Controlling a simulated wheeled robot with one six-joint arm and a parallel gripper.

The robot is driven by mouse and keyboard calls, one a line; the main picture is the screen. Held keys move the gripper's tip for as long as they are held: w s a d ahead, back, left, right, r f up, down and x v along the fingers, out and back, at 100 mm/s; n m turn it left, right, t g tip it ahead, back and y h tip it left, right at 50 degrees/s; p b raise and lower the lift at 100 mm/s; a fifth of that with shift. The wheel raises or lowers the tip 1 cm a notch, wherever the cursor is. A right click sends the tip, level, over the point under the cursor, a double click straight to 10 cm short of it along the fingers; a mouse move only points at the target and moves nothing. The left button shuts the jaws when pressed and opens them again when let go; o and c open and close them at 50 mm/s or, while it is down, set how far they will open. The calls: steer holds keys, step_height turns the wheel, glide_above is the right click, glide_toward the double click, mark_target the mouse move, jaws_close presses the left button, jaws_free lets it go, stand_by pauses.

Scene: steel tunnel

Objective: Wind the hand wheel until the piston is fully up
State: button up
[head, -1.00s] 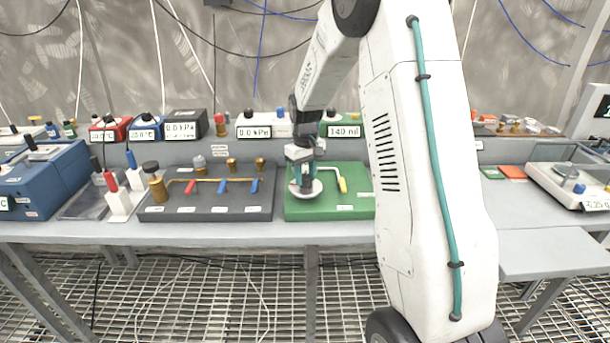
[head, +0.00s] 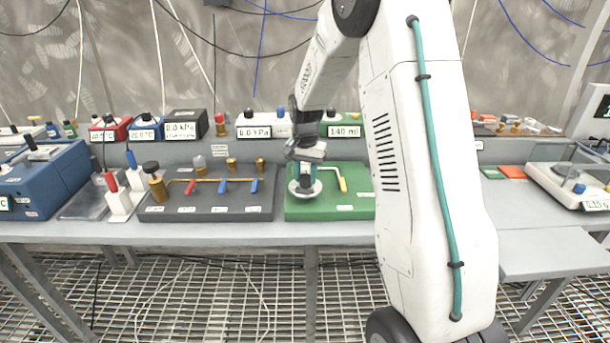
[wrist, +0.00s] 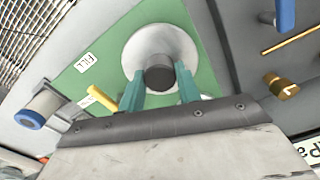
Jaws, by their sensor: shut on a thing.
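The hand wheel (head: 306,195) is a pale round disc on the green base plate (head: 335,208). In the wrist view the wheel (wrist: 152,43) shows with a dark round knob (wrist: 160,73) on it. My gripper (head: 303,177) is over the wheel, pointing down. Its two teal fingers (wrist: 160,88) are shut on the dark knob, one on each side. A yellow-handled valve (head: 342,184) is on the same plate, to the right of the wheel. A display behind the plate reads 140 ml (head: 345,131). I cannot make out the piston.
A dark valve board (head: 208,207) with red and blue levers stands just left of the green plate. My arm hides the bench to the right of the plate. A scale (head: 570,185) stands at far right. The bench's front strip is clear.

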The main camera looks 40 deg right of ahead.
mark_target(305, 176)
steer(key=m, duration=0.4)
steer(key=shift+w+r+m, duration=0.2)
steer(key=shift+w+m, duration=0.05)
steer(key=shift+m, duration=0.15)
stand_by(0.4)
steer(key=o, duration=1)
steer(key=shift+c, duration=0.2)
steer(key=shift+s+f, duration=0.1)
step_height(305, 176, up, 8)
steer(key=shift+f, duration=0.1)
